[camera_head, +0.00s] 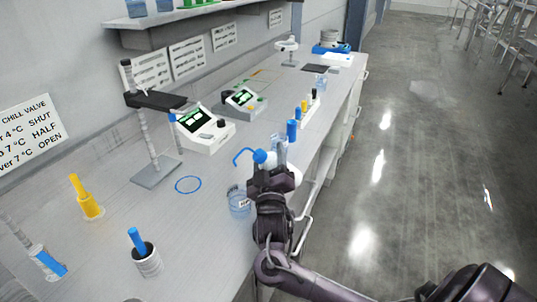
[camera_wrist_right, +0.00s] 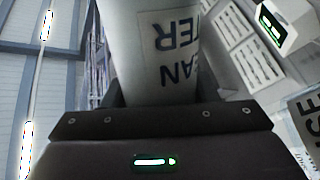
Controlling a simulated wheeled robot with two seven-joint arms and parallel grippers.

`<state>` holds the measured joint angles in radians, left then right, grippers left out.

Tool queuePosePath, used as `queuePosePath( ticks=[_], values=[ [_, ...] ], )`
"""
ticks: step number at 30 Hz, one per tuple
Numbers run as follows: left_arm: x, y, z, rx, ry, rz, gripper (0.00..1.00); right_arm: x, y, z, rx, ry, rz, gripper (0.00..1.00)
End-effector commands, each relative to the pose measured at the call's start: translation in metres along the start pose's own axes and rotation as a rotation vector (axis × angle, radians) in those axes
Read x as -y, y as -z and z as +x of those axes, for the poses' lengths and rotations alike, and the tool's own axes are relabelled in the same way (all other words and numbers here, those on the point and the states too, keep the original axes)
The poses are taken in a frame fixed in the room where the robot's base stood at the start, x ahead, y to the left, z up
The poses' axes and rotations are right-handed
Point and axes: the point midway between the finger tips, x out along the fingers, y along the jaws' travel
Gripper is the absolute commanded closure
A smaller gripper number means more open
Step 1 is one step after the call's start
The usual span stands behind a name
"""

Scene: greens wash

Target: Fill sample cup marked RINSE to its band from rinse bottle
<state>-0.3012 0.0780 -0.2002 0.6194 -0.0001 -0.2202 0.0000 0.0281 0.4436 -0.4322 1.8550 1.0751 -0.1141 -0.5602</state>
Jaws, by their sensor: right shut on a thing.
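My right gripper (camera_head: 270,176) is shut on a bottle with a blue cap and a bent blue spout (camera_head: 243,151). Most of the bottle is hidden behind the gripper in the head view. In the right wrist view the white bottle body (camera_wrist_right: 155,35) fills the space between the fingers, with label letters "EAN" and "TER" showing. A clear cup (camera_head: 238,207) with a small label stands on the bench just left of and below the gripper. Its lettering is too small to read. In the wrist view, a pale surface with letters ending "SE" (camera_wrist_right: 308,115) shows at right. My left gripper is not in view.
A stand (camera_head: 155,172), a blue ring mark (camera_head: 188,184) and two devices with green screens (camera_head: 205,130) lie left of and behind the gripper. Blue and yellow items (camera_head: 292,130) stand behind the gripper.

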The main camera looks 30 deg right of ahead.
Motion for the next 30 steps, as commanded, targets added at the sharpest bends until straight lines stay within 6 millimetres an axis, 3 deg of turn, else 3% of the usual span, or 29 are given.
queuePosePath(
  ticks=[4, 30],
  values=[
    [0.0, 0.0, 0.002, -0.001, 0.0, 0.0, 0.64, 0.003, -0.007, -0.002, -0.038, -0.001, -0.073, 0.77],
    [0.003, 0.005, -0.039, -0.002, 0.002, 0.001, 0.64, -0.013, 0.02, 0.007, -0.188, -0.003, -0.365, 0.77]
  ],
)
